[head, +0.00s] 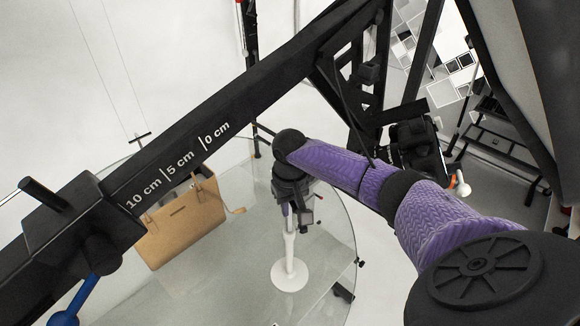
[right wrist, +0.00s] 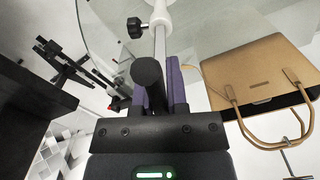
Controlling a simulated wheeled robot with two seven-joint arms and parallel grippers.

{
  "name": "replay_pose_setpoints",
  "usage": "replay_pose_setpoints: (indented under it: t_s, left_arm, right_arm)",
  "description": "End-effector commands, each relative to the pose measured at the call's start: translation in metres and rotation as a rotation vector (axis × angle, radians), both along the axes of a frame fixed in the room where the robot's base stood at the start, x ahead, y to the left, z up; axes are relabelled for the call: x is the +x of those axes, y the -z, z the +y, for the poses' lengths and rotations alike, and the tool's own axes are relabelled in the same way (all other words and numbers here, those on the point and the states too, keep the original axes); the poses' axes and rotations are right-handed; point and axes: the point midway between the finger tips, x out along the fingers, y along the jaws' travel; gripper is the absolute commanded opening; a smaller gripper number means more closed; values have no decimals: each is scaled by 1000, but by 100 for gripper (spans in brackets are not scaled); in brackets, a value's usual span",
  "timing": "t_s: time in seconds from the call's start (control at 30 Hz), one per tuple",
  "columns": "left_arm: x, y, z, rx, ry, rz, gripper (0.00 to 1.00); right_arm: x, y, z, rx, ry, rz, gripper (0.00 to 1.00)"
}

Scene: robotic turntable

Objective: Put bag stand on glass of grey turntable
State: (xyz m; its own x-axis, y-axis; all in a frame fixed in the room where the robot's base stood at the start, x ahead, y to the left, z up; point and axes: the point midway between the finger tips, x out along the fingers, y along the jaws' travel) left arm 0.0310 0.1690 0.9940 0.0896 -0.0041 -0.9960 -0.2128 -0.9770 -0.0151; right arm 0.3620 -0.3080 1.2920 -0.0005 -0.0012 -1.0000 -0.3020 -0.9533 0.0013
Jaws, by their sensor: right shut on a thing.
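The bag stand (head: 289,252) has a white round base and a slim upright pole. My right gripper (head: 300,210) is shut on its pole and holds it near upright, base down. The base shows over the right part of the round glass (head: 240,265) of the turntable; I cannot tell whether it touches the glass. In the right wrist view the pole (right wrist: 160,42) runs up from between my fingers, with a dark knob (right wrist: 136,27) beside it. My left gripper is not in view.
A tan handbag (head: 185,220) is to the left of the stand, over the glass; it also shows in the right wrist view (right wrist: 258,72). A black beam with cm marks (head: 190,160) crosses above the glass. Black frames and equipment (head: 415,140) stand behind.

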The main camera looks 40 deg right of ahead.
Motion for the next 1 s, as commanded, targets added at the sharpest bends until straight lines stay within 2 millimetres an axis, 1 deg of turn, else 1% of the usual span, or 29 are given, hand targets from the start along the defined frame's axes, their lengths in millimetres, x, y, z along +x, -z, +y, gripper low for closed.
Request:
replay_pose_setpoints:
  t_s: [0.57,0.6,0.67,0.7,0.77,1.0]
  left_arm:
    - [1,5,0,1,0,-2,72]
    - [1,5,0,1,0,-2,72]
    - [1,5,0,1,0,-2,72]
    - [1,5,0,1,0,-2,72]
    - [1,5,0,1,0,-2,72]
    - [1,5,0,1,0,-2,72]
  right_arm:
    - [0,11,0,0,0,0,0]
    - [0,10,0,0,0,0,25]
    - [0,10,0,0,0,0,38]
    - [0,10,0,0,0,0,47]
    - [0,10,0,0,0,0,58]
    - [0,9,0,0,0,0,58]
